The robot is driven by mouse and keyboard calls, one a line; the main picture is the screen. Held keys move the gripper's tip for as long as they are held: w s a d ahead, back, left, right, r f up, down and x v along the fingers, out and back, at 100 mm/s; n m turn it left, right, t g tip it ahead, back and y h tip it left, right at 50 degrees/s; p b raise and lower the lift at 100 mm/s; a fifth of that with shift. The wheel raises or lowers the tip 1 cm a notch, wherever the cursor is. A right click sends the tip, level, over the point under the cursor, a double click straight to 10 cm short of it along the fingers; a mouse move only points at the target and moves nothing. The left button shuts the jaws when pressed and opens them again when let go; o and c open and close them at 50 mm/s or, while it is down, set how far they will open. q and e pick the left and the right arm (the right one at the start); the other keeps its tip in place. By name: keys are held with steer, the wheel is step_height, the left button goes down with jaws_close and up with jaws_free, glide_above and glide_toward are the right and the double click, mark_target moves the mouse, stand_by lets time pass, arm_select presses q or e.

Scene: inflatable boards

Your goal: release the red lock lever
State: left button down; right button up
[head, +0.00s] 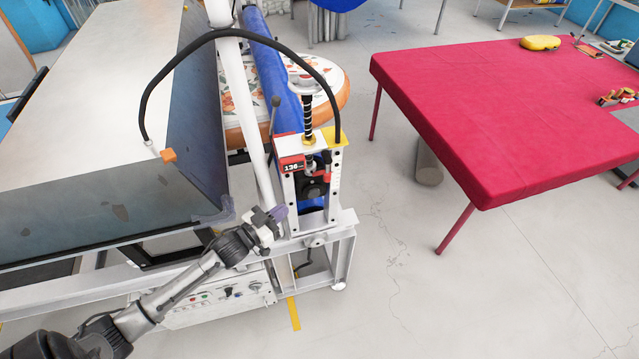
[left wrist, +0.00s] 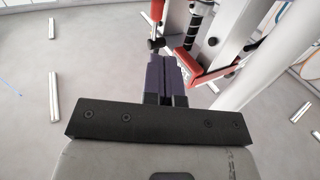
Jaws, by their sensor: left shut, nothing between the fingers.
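My left gripper (head: 280,212) is shut and empty, its purple fingers pressed together beside the left post of the white press frame (head: 333,205). In the left wrist view the fingertips (left wrist: 163,60) point at a red bar (left wrist: 157,11) with a black end (left wrist: 157,43), which looks like the lock lever. The black end appears just beyond the tips; I cannot tell whether they touch. A red angled bracket (left wrist: 212,76) lies just right of the fingers. My right gripper is not in view.
A white post (head: 259,160) and a black hose (head: 165,70) stand close to the gripper. A long machine table (head: 90,100) fills the left. A red-covered table (head: 500,120) stands at the right, with open floor (head: 400,290) between.

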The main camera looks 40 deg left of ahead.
arm_select(q)
steer(key=shift+d+r, duration=0.15)
steer(key=shift+r, duration=0.1)
stand_by(0.3)
steer(key=p, duration=0.3)
glide_toward(325, 179)
steer(key=w, duration=0.5)
steer(key=shift+w+d, duration=0.15)
steer(key=shift+w, duration=0.2)
steer(key=shift+w+d, duration=0.15)
steer(key=shift+w, duration=0.8)
steer(key=shift+f, duration=0.1)
